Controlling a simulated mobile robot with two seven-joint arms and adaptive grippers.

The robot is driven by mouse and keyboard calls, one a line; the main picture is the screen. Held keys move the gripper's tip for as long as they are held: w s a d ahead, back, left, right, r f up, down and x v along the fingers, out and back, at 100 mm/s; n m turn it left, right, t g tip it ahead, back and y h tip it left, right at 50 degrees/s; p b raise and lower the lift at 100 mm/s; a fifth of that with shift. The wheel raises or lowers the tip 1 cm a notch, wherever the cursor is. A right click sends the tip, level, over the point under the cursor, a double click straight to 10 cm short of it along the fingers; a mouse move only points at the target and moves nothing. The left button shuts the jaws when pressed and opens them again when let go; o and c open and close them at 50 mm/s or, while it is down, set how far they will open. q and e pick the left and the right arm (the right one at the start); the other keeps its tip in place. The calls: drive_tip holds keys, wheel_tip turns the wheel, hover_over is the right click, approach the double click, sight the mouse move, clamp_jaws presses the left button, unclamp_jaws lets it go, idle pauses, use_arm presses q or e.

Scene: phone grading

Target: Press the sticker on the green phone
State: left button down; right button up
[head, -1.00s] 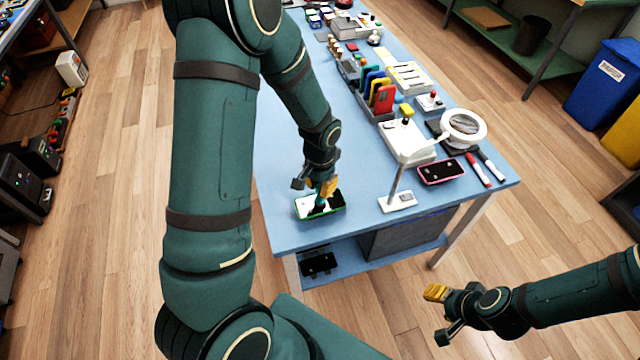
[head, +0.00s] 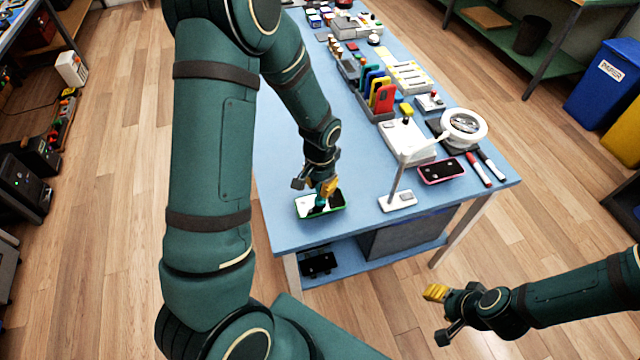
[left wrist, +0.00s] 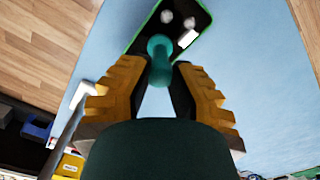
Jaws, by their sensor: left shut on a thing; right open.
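The green phone (head: 336,207) lies flat near the front left of the blue table, dark face up with a green rim. It also shows in the left wrist view (left wrist: 143,45), with a small white sticker (left wrist: 186,38) and two round pale spots on its face. My left gripper (head: 324,190) is above the phone, shut on a teal round-ended tool (left wrist: 160,62). The tool's tip is over the phone's face; I cannot tell whether it touches. My right gripper (head: 437,293) is open and empty, off the table's front right.
A lamp stand (head: 397,200) is right of the phone. Beyond it are a pink-rimmed phone (head: 442,170), markers (head: 479,170), a magnifier lamp (head: 464,127) and a rack of coloured phones (head: 380,95). The table left of the phone is clear.

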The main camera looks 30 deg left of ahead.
idle(0.4)
use_arm(q)
drive_tip(key=shift+r+p, duration=2.55)
drive_tip(key=shift+r, duration=1)
drive_tip(key=shift+s+f, duration=0.1)
drive_tip(key=shift+f, duration=0.05)
